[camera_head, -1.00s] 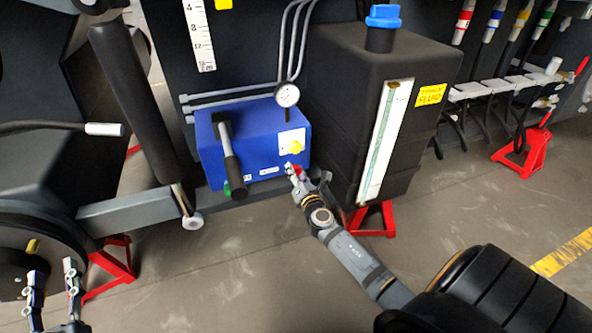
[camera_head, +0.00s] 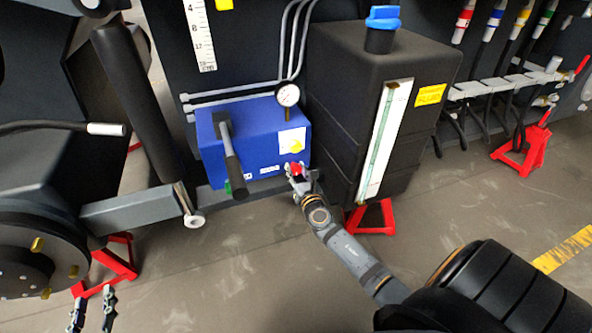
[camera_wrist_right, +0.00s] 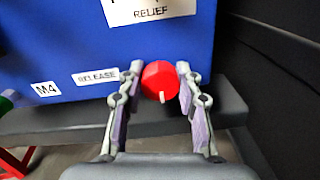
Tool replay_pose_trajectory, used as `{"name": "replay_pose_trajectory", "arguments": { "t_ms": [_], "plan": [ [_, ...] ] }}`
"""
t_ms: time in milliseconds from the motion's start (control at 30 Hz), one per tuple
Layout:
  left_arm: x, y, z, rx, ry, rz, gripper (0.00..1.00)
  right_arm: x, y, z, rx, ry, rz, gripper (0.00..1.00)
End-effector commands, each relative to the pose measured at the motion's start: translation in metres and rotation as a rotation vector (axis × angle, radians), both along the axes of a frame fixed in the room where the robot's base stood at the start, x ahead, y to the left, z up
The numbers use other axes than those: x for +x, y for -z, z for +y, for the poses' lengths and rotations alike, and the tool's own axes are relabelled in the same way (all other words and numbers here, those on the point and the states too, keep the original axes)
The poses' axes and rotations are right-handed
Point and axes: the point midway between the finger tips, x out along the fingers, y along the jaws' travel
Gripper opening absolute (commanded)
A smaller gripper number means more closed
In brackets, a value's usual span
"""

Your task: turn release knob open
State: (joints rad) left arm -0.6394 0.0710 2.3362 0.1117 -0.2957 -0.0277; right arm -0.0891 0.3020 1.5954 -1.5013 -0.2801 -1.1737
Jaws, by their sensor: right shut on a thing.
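The red release knob (camera_wrist_right: 160,80) sits on the lower front of the blue box, right of the "RELEASE" label (camera_wrist_right: 96,77). It has a small pale mark on its lower edge. My right gripper (camera_wrist_right: 158,85) is shut on the knob, one finger on each side. In the head view the knob (camera_head: 295,169) is a small red spot, partly hidden by my right gripper (camera_head: 297,175). My left gripper (camera_head: 95,296) is at the bottom left, its two fingers apart with nothing between them, far from the knob.
The blue box (camera_head: 259,138) carries a lever (camera_head: 231,160), a yellow knob (camera_head: 294,146) and a gauge (camera_head: 287,95). A black fluid tank (camera_head: 340,100) stands close on the right. A red stand (camera_head: 370,219) is below it. Open floor lies in front.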

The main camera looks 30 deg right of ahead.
Motion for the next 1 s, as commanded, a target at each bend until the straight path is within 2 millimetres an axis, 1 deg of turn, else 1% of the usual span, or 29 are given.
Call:
{"name": "replay_pose_trajectory", "arguments": {
  "t_ms": [300,333,500,767,833,933,1000],
  "plan": [
    [0.000,0.001,0.000,0.000,0.000,0.002,0.40,0.000,0.002,0.000,0.001,-0.001,0.003,0.03],
    [0.000,0.001,0.000,0.000,0.000,0.002,0.40,0.000,0.002,0.000,0.001,-0.001,0.003,0.36],
    [0.000,0.001,0.000,0.000,0.000,0.002,0.40,0.000,0.001,0.000,0.001,-0.001,0.001,0.58],
    [0.000,0.000,0.000,0.000,0.000,0.001,0.40,0.000,0.001,0.000,0.000,0.000,0.001,0.58],
    [0.000,-0.001,0.000,0.000,-0.001,-0.001,0.40,-0.003,0.001,0.001,0.001,0.000,0.002,0.58],
    [0.000,-0.001,0.000,0.000,-0.001,-0.001,0.40,-0.016,0.002,0.004,0.001,0.000,0.003,0.58],
    [0.000,-0.001,0.000,0.000,-0.001,-0.001,0.40,-0.031,0.002,0.008,0.001,-0.002,0.005,0.58]
  ]
}}
